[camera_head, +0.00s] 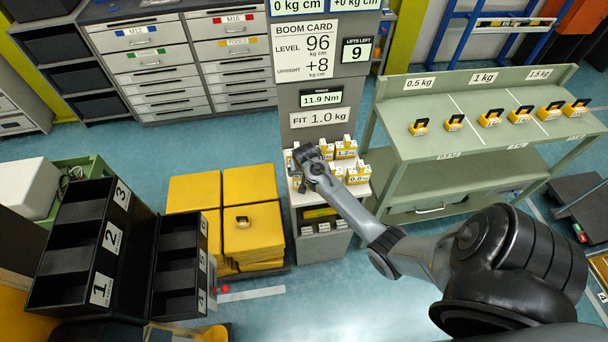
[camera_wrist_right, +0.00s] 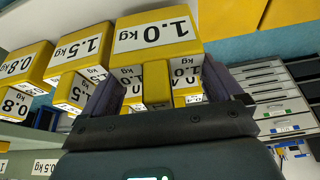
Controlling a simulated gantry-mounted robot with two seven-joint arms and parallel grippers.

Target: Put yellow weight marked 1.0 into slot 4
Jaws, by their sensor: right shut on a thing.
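My right gripper (camera_head: 303,160) is over the weight stand in the head view. In the right wrist view, the gripper (camera_wrist_right: 158,85) is shut on the yellow weight marked 1.0 kg (camera_wrist_right: 152,32), its fingers on either side of the narrow grip. In the head view my arm largely hides this weight. Slot 4 (camera_head: 180,304) is the nearest compartment of the right black rack at lower left, with a 4 label (camera_head: 202,301) on its side; I see no weight in it. My left gripper is not in view.
Other yellow weights stand on the stand (camera_head: 358,177), close to the gripper; 1.5 (camera_wrist_right: 80,62) and 0.8 (camera_wrist_right: 27,65) weights show beside it. Yellow stacks (camera_head: 252,183), one with a small yellow weight (camera_head: 242,222), lie between stand and racks. A green table (camera_head: 470,140) stands right.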

